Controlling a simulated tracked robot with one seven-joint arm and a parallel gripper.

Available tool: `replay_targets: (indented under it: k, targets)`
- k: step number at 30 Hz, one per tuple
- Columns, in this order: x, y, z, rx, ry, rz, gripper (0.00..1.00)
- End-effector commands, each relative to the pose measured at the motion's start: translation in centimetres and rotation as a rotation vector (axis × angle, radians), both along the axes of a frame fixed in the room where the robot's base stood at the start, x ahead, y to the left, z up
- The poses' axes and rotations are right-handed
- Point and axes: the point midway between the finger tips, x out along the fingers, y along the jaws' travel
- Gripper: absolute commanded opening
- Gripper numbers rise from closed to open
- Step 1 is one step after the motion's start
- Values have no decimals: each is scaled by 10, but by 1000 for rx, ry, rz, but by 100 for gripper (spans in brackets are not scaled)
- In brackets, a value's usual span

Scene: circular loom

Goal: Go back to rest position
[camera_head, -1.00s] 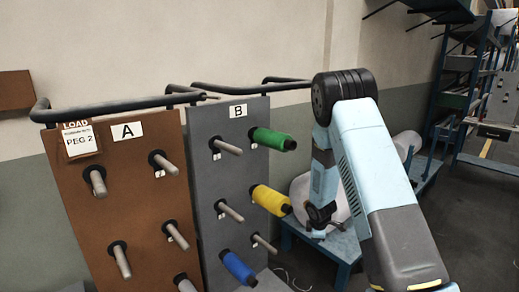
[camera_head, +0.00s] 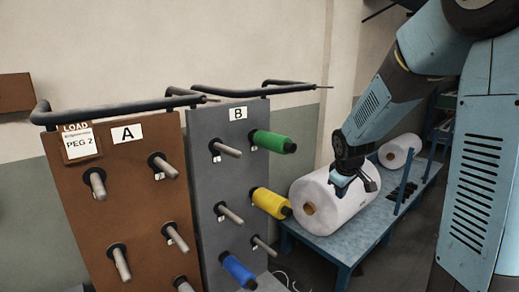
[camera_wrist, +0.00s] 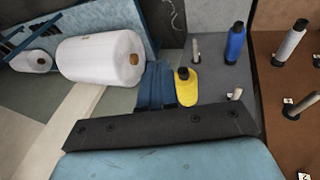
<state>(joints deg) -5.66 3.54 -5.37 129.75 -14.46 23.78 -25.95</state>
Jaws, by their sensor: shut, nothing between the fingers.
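My gripper (camera_head: 354,184) hangs in front of the large white roll in the head view, with nothing seen in it. It is shut. Its fingertips are small and dark there. My pale blue arm reaches in from the upper right, bent above the blue table. In the wrist view a dark bar and a pale blue casing of my own wrist fill the bottom. The gripper stands apart from the grey panel B (camera_head: 203,172) and its spools, to their right.
Panel B bears a green spool (camera_head: 273,140), a yellow spool (camera_head: 270,202) and a blue spool (camera_head: 238,269). The brown panel A (camera_head: 130,215) has bare pegs. White rolls (camera_head: 335,200) lie on the blue table (camera_head: 345,245). Black rails (camera_head: 265,89) run above the panels.

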Motion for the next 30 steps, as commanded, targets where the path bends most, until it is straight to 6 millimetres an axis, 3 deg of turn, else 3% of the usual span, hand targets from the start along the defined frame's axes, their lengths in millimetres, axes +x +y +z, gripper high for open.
replay_targets:
  k: [6, 15, 24, 30]
  targets:
    - [-46, -2, 48, 71, -33, -123, 0]
    - [-116, 0, 96, 171, -65, -280, 0]
    - [-190, 5, 127, 273, -94, -424, 0]
    - [-237, 11, 138, 338, -106, -509, 0]
